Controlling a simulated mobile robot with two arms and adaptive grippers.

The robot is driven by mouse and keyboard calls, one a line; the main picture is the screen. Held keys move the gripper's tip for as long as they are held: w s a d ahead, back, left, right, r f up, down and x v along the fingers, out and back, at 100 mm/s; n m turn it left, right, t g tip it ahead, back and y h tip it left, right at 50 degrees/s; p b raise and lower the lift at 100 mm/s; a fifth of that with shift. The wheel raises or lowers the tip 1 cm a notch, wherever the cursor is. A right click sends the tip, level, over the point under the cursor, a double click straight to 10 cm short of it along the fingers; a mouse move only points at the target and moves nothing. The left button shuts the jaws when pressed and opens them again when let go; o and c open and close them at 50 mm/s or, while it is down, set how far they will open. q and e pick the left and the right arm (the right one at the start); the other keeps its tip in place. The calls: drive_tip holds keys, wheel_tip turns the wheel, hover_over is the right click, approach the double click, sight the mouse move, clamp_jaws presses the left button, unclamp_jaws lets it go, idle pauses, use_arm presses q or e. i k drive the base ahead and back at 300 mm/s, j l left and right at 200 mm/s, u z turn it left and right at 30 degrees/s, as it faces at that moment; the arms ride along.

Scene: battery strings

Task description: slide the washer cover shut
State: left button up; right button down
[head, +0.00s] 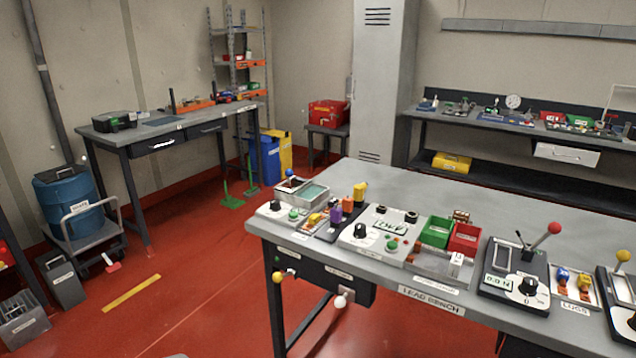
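No part is clearly marked as the washer cover at this size. At the far left corner of the lead bench (395,275) sits a shallow tray with a dark opening on its left and a pale green panel (314,193) on its right. A blue ball knob (291,173) stands at its back left edge. I cannot tell whether this panel is the cover. A low clear-fronted box (432,265) sits in front of the green bin (436,231) and red bin (465,238); its lid state is unclear. Neither of my grippers is in view.
A dial unit (366,238) stands right of the tray, and a lever press (514,272) farther right. Yellow (278,276) and white (341,301) knobs stick out below the bench front. The bench's back half is bare. Red floor is open to its left.

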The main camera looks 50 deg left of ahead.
sight(288, 172)
drive_tip(key=u, duration=1.8)
